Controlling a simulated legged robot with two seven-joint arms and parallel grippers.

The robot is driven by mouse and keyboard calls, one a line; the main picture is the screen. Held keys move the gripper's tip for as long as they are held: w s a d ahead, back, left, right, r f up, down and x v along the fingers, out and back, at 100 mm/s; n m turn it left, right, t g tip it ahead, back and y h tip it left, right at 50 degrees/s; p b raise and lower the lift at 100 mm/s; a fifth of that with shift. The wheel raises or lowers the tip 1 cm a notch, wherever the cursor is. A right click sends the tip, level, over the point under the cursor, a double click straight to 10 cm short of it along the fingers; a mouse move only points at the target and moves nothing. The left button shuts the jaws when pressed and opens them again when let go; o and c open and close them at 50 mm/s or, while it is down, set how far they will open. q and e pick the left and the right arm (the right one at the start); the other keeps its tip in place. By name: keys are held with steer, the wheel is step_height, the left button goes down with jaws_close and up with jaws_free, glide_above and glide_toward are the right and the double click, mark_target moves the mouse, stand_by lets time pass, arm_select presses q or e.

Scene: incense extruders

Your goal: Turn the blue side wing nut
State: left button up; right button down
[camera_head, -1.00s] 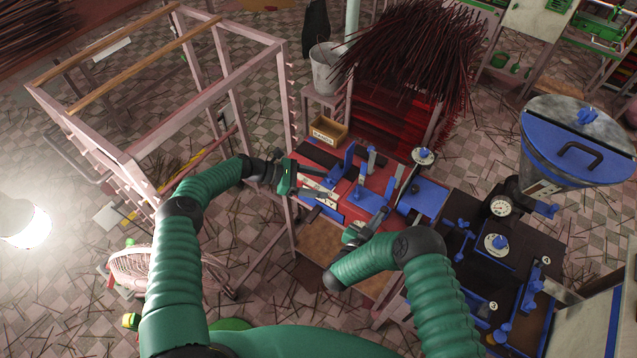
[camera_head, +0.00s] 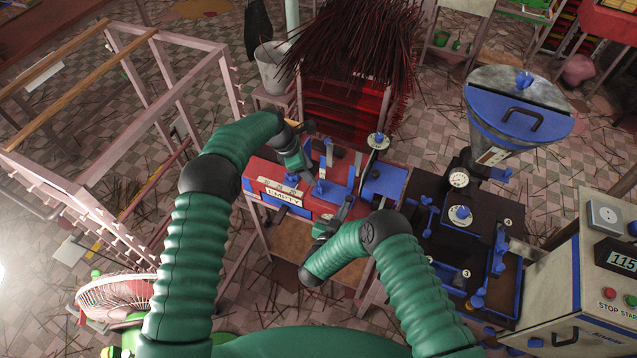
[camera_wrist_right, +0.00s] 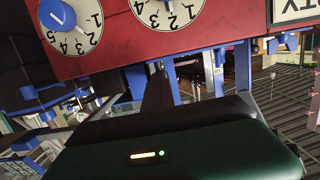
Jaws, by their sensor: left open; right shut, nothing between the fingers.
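Several blue wing nuts and knobs show in the head view, and I cannot tell for certain which is the side wing nut. One small blue wing nut (camera_head: 320,187) is on the red machine (camera_head: 268,172). Another blue wing nut (camera_head: 503,173) sticks out to the right below the steel hopper. My left gripper (camera_head: 314,163) is open over the red machine, close to its blue upright parts; its fingertips are partly lost among them. My right gripper (camera_head: 344,209) is shut and empty at the machine's front right. In the right wrist view its dark fingers (camera_wrist_right: 158,92) reach below the red panel.
A black machine (camera_head: 447,238) with blue fittings stands right of the red one, below the hopper (camera_head: 519,100). A control box (camera_head: 600,275) stands at the far right. Incense sticks (camera_head: 350,45) are piled behind. Numbered dials (camera_wrist_right: 72,28) show in the right wrist view.

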mark_target(320, 184)
arm_select(q)
steer(key=x, duration=0.7)
steer(key=shift+w+f, duration=0.1)
steer(key=shift+f, duration=0.15)
steer(key=shift+d+f, duration=0.35)
steer(key=shift+a, duration=0.1)
steer(key=c, duration=1.1)
steer(key=shift+w, duration=0.15)
steer(key=shift+m, duration=0.8)
steer(key=shift+g, duration=0.3)
steer(key=o, duration=1.1)
steer(key=shift+r, duration=0.1)
